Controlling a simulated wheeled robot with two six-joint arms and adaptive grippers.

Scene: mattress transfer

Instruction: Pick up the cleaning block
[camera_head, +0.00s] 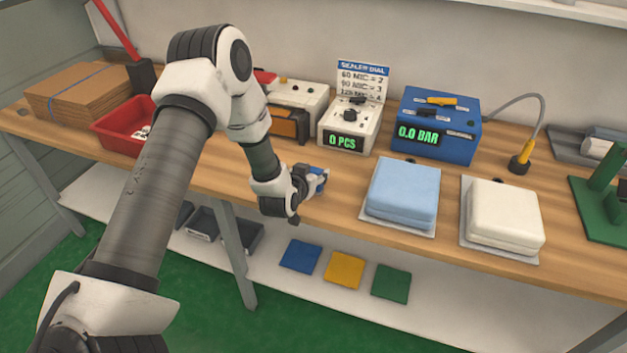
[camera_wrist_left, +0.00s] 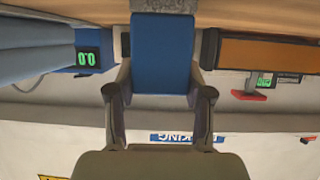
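The cleaning block (camera_wrist_left: 163,52) is blue with a grey speckled layer along one edge. In the wrist view it sits between the two fingers of my left gripper (camera_wrist_left: 162,88), which appear to press against its sides. In the head view my left gripper (camera_head: 312,184) is low over the front part of the wooden bench, left of the light blue pad stack. Only a small blue part of the block (camera_head: 317,171) shows there, at the fingertips. I cannot tell whether the block touches the bench. My right gripper is not in view.
Behind the gripper stand the sealer dial box (camera_head: 352,125) and a blue pressure box (camera_head: 437,125). A light blue pad stack (camera_head: 402,193) and a white one (camera_head: 503,215) lie to the right. A red tray (camera_head: 115,132) is at the left. A shelf (camera_head: 265,268) runs below the bench.

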